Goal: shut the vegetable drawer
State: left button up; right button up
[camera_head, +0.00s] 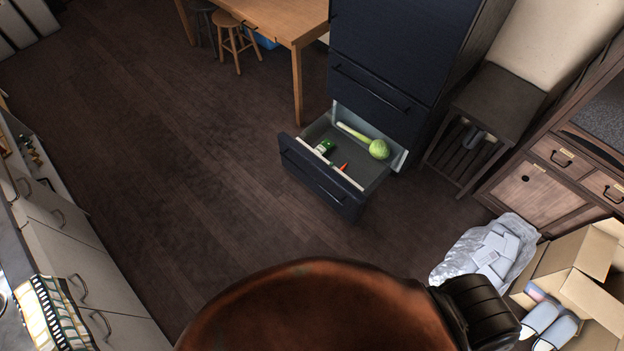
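The vegetable drawer (318,187) is the lowest drawer of a dark blue fridge (395,50). It is pulled well out over the floor. Its dark front has a long handle and faces lower left. Inside lie a round green vegetable with a long pale stalk (378,149), a green and white item (324,147) and a small orange item (344,166). The drawer above it (375,95) is shut. Neither of my grippers is in view.
Open wooden floor (150,150) lies left of the drawer. A wooden table (280,18) and stools (237,45) stand behind. A dark slatted stand (490,110) is right of the fridge. A plastic bag (480,255) and an open cardboard box (580,270) lie at lower right; cabinets (70,250) line the left.

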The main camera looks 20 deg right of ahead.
aim_at(346, 196)
jog(key=u, duration=0.25)
jog(key=i, duration=0.3)
jog(key=z, duration=1.15)
